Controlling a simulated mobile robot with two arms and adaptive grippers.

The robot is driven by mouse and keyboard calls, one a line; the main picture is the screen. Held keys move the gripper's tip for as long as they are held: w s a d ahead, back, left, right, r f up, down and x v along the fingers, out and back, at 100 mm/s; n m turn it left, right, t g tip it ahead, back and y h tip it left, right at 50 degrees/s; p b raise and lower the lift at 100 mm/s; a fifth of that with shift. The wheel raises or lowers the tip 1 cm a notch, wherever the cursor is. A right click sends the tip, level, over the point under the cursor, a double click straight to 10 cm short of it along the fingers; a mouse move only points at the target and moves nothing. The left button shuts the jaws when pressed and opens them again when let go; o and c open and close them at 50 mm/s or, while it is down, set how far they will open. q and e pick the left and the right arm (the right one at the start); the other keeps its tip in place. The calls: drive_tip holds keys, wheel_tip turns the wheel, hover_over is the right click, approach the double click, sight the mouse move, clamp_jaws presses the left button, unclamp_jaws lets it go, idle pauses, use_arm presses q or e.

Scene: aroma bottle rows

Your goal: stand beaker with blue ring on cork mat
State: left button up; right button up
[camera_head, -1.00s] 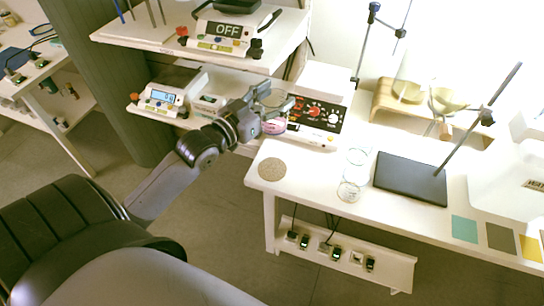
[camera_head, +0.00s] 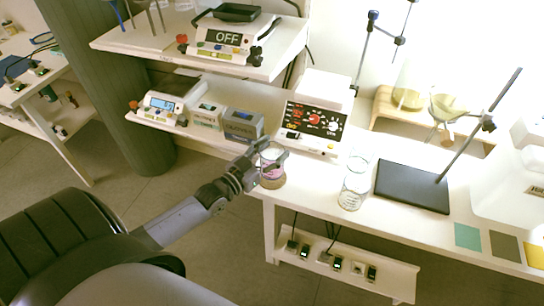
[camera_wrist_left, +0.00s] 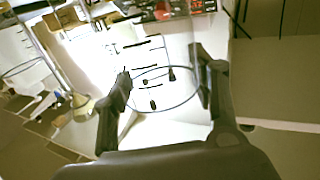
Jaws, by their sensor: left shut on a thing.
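My left gripper (camera_head: 264,158) is shut on a clear glass beaker (camera_head: 272,167) at the front left of the bench. A pinkish-purple band shows low on the beaker; I cannot make out a blue ring in the head view. In the left wrist view the beaker (camera_wrist_left: 150,75) sits between the two fingers, with dark marks on its wall and a thin dark bluish ring around it. The brown cork mat (camera_head: 272,185) shows just under the beaker, mostly hidden. The beaker looks upright, over the mat; I cannot tell if it touches. My right gripper is out of view.
Other clear glassware (camera_head: 354,188) stands to the right of the mat. A black stand base (camera_head: 412,186) lies further right. The bench's front edge is close to the mat.

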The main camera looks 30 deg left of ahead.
use_arm(q)
drive_tip(key=shift+f, duration=1.15)
drive_tip(key=o, duration=1.6)
drive_tip(key=shift+f, duration=0.1)
drive_tip(key=shift+o, duration=0.2)
